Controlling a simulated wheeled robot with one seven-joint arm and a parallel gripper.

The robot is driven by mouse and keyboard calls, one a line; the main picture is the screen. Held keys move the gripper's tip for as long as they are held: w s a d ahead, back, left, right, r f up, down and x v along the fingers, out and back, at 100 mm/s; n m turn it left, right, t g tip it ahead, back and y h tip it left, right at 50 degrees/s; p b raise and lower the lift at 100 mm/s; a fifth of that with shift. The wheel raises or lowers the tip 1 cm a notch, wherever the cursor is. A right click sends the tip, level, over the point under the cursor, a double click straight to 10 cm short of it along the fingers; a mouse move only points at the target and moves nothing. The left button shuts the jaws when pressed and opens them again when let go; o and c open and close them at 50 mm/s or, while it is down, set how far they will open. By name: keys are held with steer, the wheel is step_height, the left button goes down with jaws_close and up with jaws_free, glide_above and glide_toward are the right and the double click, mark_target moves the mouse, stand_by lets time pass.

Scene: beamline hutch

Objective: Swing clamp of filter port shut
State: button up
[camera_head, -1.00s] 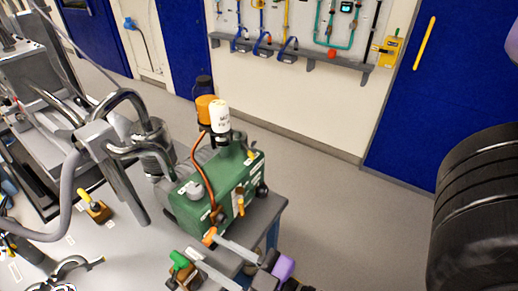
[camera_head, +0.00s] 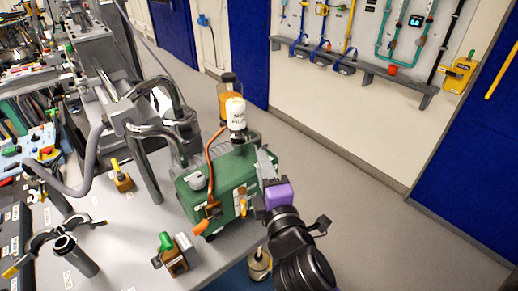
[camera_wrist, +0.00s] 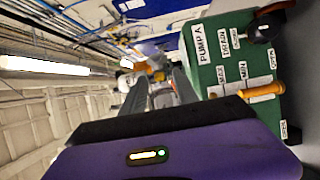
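An open hinged clamp (camera_head: 42,243) with dark curved jaws and a yellow end shows at the lower left of the head view. It is beside a short upright metal pipe stub (camera_head: 77,256) on the bench; I cannot read a label naming this the filter port. My gripper (camera_head: 266,163) is far to the right of it, at the right side of the green pump (camera_head: 222,182). In the wrist view my gripper's two grey fingers (camera_wrist: 160,88) stand apart, with no held object visible. The clamp is not seen in the wrist view.
A green-knobbed valve (camera_head: 172,253) and bent metal pipes (camera_head: 150,130) stand on the bench (camera_head: 120,230). The floor (camera_head: 345,200) at right is clear.

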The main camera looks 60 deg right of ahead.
mark_target(256, 148)
steer(key=p+x, duration=0.1)
steer(key=x, duration=0.5)
steer(key=shift+w+d+p, duration=0.2)
steer(key=shift+w+p, duration=0.1)
steer(key=shift+p, duration=0.05)
jaws_close()
stand_by(1.1)
